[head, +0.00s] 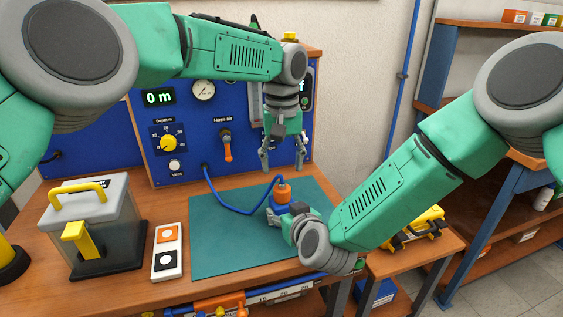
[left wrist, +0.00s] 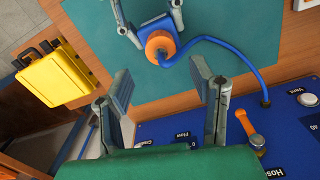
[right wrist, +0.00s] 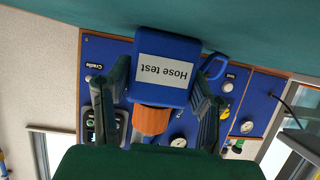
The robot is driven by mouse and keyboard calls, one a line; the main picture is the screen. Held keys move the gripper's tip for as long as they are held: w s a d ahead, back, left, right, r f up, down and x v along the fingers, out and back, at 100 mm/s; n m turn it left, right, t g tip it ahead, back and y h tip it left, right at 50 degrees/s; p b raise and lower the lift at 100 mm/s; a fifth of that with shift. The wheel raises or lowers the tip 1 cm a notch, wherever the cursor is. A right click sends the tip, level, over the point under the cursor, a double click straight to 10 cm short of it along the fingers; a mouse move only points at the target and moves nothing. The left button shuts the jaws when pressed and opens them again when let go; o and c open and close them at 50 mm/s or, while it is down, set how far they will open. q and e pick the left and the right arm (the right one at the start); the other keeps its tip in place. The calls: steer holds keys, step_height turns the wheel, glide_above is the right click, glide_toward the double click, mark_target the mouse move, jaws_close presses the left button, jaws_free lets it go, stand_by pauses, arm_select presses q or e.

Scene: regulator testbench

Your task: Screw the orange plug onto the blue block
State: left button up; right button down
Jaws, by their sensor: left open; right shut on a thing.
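The blue block (head: 280,209) stands on the teal mat, held by my right gripper (head: 291,213). In the right wrist view the block (right wrist: 165,70) carries a "Hose test" label and sits between the shut fingers (right wrist: 160,85). The orange plug (head: 283,192) is at the block's top. It also shows in the left wrist view (left wrist: 158,42) and right wrist view (right wrist: 151,121). I cannot tell how far it is threaded. A blue hose (head: 231,207) runs to the plug. My left gripper (head: 283,160) is open and empty above the plug, pointing down, apart from it.
The teal mat (head: 225,255) has free room left of the block. A blue panel (head: 183,115) with knobs and an orange-handled valve (head: 227,145) stands behind. A button box (head: 167,250) and a clear yellow-handled case (head: 95,225) are left. A yellow case (head: 425,225) is right.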

mark_target(282, 187)
arm_select(q)
steer(key=shift+r+n, duration=0.1)
steer(key=shift+n, duration=0.9)
steer(key=shift+f, duration=4.05)
steer(key=shift+c, duration=0.5)
jaws_close()
steer(key=m, duration=1.1)
steer(key=shift+w+a+m, duration=0.1)
steer(key=shift+m, duration=0.2)
steer(key=shift+o, duration=1)
jaws_free()
